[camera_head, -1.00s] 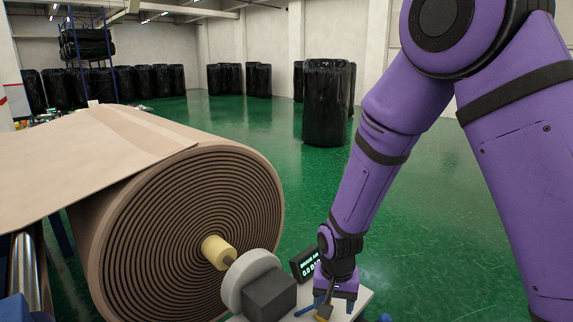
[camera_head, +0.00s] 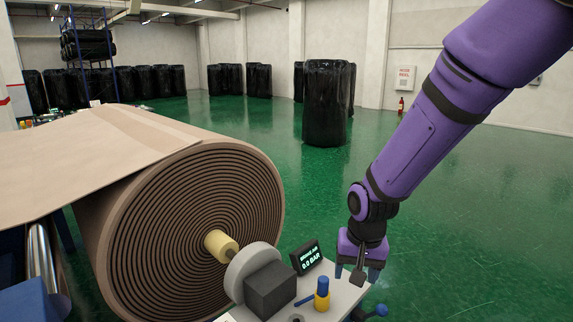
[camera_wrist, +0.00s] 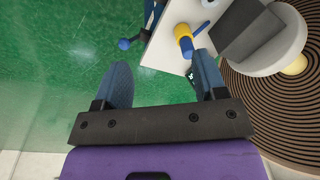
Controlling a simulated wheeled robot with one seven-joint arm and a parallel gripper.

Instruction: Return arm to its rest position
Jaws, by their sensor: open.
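My purple arm reaches in from the upper right in the head view. My gripper (camera_head: 358,275) hangs just right of the small display and above the right edge of the white panel (camera_head: 343,290). In the wrist view my gripper (camera_wrist: 163,80) has its two blue fingers spread apart with nothing between them, and green floor shows in the gap. A yellow and blue valve knob with a blue lever (camera_head: 321,295) stands on the panel, apart from the fingers. It also shows in the wrist view (camera_wrist: 184,38), beyond the right finger.
A large brown roll (camera_head: 180,225) on a yellow core (camera_head: 220,246) fills the left. A grey disc and dark block (camera_head: 270,288) sit beside it. The lit display (camera_head: 307,257) reads about 0.9 BAR. Black wrapped rolls (camera_head: 326,105) stand behind. Green floor at right is clear.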

